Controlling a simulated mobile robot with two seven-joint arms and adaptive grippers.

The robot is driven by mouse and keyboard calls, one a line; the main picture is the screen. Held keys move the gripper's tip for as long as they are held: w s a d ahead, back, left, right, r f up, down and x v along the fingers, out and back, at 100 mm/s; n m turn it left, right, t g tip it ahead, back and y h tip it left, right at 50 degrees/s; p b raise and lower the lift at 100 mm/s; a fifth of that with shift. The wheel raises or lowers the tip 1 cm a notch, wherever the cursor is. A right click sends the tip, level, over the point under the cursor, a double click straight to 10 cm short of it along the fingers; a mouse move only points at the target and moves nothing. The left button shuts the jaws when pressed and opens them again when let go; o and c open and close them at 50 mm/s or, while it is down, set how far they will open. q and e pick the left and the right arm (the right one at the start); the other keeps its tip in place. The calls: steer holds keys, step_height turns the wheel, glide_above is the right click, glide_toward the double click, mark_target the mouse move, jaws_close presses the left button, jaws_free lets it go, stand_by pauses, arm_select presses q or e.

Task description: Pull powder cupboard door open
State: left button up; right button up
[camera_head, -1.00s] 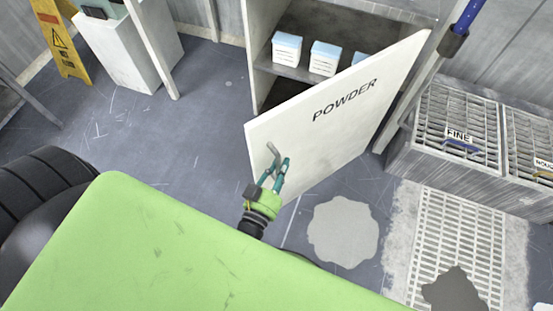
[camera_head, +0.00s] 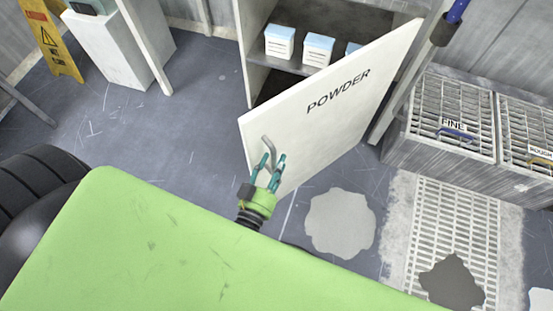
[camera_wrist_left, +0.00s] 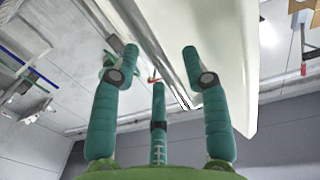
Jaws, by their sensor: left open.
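The white powder cupboard door (camera_head: 325,125), lettered POWDER, stands swung out from the cupboard (camera_head: 258,45), which shows its shelf inside. A bent grey handle (camera_head: 267,143) sticks out near the door's free left edge. My left gripper (camera_head: 268,163) is open at the handle, its teal fingers spread just below it; whether they touch it I cannot tell. In the left wrist view my open fingers (camera_wrist_left: 159,63) point at the door's edge, and the white door panel (camera_wrist_left: 228,50) fills the upper right. The handle is hard to make out there. My right gripper is not in view.
Grated bins (camera_head: 447,110), one marked FINE, are at right. A yellow caution sign (camera_head: 48,40) and a white pedestal (camera_head: 112,50) stand at left. Pale and dark patches mark the floor; the floor left of the door is clear.

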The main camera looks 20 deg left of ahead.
arm_select(q)
steer(key=s, duration=1)
steer(key=shift+s, duration=0.3)
steer(key=shift+c, duration=0.4)
